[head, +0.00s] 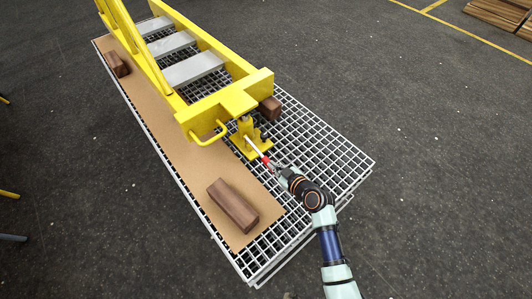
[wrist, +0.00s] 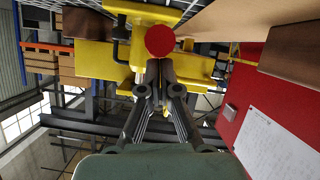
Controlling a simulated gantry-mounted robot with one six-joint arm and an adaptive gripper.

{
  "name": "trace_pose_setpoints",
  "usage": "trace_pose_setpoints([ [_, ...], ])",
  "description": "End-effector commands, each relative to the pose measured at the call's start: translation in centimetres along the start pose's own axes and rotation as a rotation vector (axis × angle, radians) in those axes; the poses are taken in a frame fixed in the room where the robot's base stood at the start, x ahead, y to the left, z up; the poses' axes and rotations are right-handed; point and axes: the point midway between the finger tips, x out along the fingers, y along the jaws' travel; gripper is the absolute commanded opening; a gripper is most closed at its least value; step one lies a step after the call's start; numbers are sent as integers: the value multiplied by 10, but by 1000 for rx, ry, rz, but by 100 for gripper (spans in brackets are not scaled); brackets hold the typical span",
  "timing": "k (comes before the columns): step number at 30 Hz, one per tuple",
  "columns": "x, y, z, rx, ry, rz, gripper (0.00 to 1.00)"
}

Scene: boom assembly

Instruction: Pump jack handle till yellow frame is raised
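The yellow frame (head: 222,104) lies along the steel grating, with its near crossbeam above the yellow jack (head: 246,138). The jack's pale handle (head: 255,149) slants out to a red tip (head: 265,160). My gripper (head: 274,166) is at this tip. In the wrist view, the red tip (wrist: 160,41) shows as a full round disc. My gripper's fingers (wrist: 159,63) are drawn together right beside it, with nothing visible between them. I cannot tell whether they touch the handle. Part of the jack is hidden behind the tip and fingers in the wrist view.
The grating (head: 322,148) carries a brown board (head: 178,150) with a wooden block (head: 233,204) near its front end. Another block (head: 117,64) lies farther back, and a third (head: 269,108) sits by the crossbeam. Dark floor surrounds the grating.

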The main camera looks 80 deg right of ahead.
Motion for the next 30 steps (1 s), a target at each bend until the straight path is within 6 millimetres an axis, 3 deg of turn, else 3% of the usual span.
trace_pose_setpoints([
  [1,3,-2,8,0,-2,0,0],
  [9,7,-5,19,0,-8,-3,0],
  [23,7,-7,25,0,-17,-8,0],
  [26,6,-7,21,0,-16,-8,0],
  [30,-4,-6,1,-3,-9,-8,0],
])
